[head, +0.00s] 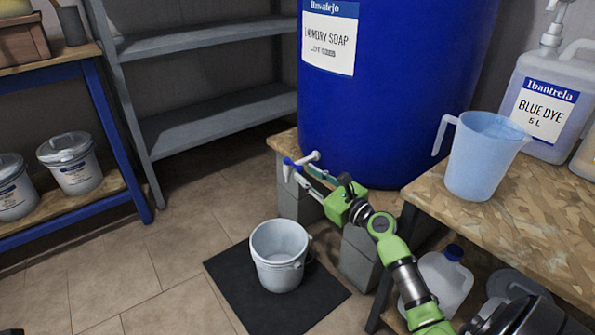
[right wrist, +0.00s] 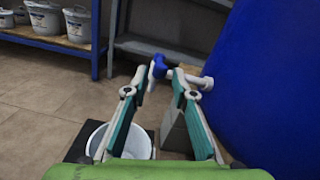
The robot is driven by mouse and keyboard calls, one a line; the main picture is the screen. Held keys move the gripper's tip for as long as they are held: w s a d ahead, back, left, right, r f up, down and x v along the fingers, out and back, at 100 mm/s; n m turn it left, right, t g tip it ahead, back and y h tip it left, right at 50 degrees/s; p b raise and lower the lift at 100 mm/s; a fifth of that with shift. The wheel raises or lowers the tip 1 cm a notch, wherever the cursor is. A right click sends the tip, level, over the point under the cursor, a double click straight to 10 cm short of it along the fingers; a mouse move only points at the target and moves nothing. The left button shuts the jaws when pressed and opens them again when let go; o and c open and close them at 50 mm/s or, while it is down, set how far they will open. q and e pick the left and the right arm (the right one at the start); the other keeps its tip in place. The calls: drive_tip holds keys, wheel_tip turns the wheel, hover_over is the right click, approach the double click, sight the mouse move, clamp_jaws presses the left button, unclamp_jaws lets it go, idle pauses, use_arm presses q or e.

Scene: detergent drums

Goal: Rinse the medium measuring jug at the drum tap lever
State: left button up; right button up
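One measuring jug (head: 482,165), pale translucent blue with its handle to the left, stands upright on the wooden bench at the right in the head view. No other jug shows, so I cannot compare sizes. A white tap with a blue lever (head: 291,164) sticks out low on the left of the big blue drum (head: 385,95). My right gripper (head: 303,174) reaches to the tap. In the right wrist view its two fingers are apart and empty, with the blue lever (right wrist: 158,66) between or just beyond the fingertips; contact is unclear. My left gripper is not in view.
A white bucket (head: 280,256) stands on a black mat (head: 232,283) below the tap. A blue dye canister (head: 545,105) stands behind the jug. The drum rests on a board over grey blocks. Shelves (head: 215,116) stand behind; floor is clear at left.

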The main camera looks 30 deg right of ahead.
sight(302, 171)
drive_tip(key=shift+w+a+b, duration=0.2)
drive_tip(key=shift+w+b, duration=0.45)
drive_tip(key=shift+w, duration=2.05)
clamp_jaws()
